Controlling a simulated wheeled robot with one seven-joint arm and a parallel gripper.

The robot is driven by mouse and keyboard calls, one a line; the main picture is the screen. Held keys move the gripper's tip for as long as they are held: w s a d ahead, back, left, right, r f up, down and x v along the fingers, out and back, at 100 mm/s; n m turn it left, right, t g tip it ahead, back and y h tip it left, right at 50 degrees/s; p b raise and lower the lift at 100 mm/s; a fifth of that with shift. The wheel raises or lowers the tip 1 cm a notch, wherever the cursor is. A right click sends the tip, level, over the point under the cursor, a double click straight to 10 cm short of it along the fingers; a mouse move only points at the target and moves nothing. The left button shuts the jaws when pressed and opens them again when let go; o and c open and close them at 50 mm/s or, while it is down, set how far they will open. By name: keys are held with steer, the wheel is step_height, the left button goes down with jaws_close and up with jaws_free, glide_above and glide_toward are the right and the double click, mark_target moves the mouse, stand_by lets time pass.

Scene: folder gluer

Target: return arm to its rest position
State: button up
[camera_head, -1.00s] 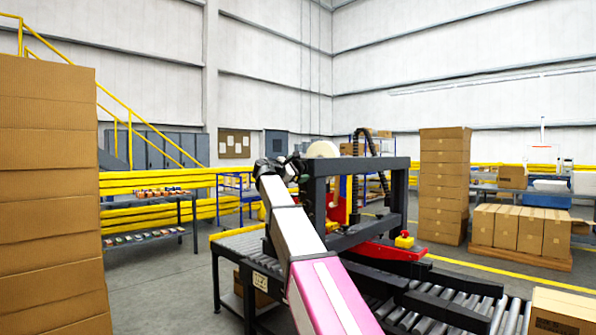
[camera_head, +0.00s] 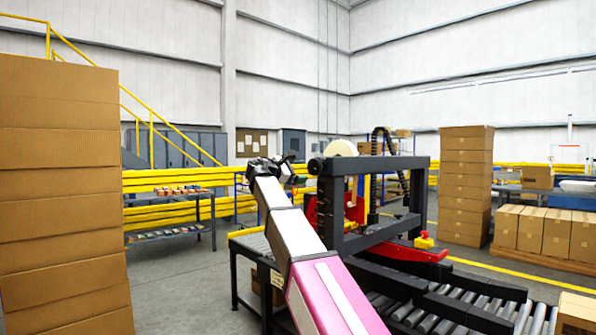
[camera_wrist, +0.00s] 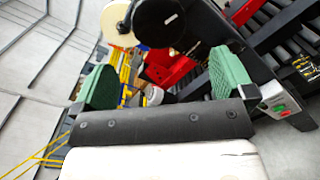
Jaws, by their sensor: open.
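My gripper (camera_wrist: 160,82) shows in the wrist view with its two green finger pads wide apart and nothing between them. In the head view my white and pink arm reaches up and away from the lower middle, and my gripper (camera_head: 285,172) is at its far end, small and partly hidden by the wrist. It is in the air left of the black-framed machine (camera_head: 372,168), apart from it as far as I can tell. In the wrist view a tape roll (camera_wrist: 118,22) and red machine parts (camera_wrist: 168,68) lie beyond the fingers.
The machine's roller conveyor (camera_head: 425,318) runs at the lower right. A tall carton stack (camera_head: 60,190) stands close on the left, another stack (camera_head: 465,185) at the right. Yellow rails (camera_head: 165,213) and a shelf of small items (camera_head: 170,238) are behind. Open floor lies between the left stack and the machine.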

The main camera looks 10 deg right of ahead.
steer(key=s+d+f+m+g+y, duration=0.1)
steer(key=s+d+f+m+y, duration=0.15)
steer(key=f, duration=1.05)
steer(key=s+d+f+m+g+y, duration=0.1)
steer(key=s+d+f+g+y, duration=0.15)
steer(key=f, duration=1.15)
steer(key=s+d+f+m+g+y, duration=0.1)
steer(key=s+d+f+m+y, duration=0.15)
steer(key=f, duration=1.05)
steer(key=s+d+f+m+g+y, duration=0.1)
steer(key=s+f+m+g+y, duration=0.4)
steer(key=s+f, duration=1.9)
step_height(320, 180, down, 4)
steer(key=m+y, duration=0.2)
steer(key=m, duration=0.2)
steer(key=shift+s+f+m, duration=0.15)
steer(key=shift+s+m, duration=0.1)
steer(key=shift+m, duration=0.15)
steer(key=shift+g+y, duration=0.25)
